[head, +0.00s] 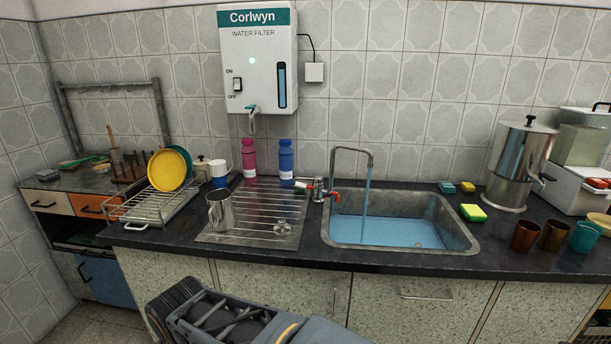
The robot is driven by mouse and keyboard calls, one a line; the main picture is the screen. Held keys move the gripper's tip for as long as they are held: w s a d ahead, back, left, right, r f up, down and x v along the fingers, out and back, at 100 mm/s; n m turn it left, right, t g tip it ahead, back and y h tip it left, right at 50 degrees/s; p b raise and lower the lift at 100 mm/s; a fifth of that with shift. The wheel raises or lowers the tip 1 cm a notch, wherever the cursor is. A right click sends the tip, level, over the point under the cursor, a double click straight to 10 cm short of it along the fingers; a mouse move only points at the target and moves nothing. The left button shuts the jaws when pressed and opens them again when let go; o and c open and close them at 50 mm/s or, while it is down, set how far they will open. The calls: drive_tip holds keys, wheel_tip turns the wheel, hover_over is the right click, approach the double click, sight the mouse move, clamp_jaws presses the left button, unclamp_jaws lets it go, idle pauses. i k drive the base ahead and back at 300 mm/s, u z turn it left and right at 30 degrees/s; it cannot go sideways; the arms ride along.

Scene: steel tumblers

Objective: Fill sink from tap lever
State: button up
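The steel sink (450,236) is set into the dark counter and holds a pool of blue water (385,232). A metal tap spout (352,150) arches over its back left. A thin blue stream (366,195) falls from the spout into the pool. The tap body (319,189) stands at the sink's back left corner, with a red lever (334,196) pointing right and another red part on its left. My gripper's fingers do not show; only dark and grey parts of my own body are in view at the bottom. Nothing of mine touches the tap.
A steel tumbler (220,211) stands on the drainboard (240,232) left of the sink. Pink (249,158) and blue (286,162) bottles stand behind it. A yellow-green sponge (473,212), several coloured tumblers and a steel urn (518,165) are to the right. The counter's front edge is clear.

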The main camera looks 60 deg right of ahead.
sight(318, 178)
drive_tip(key=z, duration=0.7)
drive_tip(key=i, duration=0.8)
drive_tip(key=z, duration=1.2)
drive_tip(key=i, duration=0.25)
drive_tip(key=z, duration=0.2)
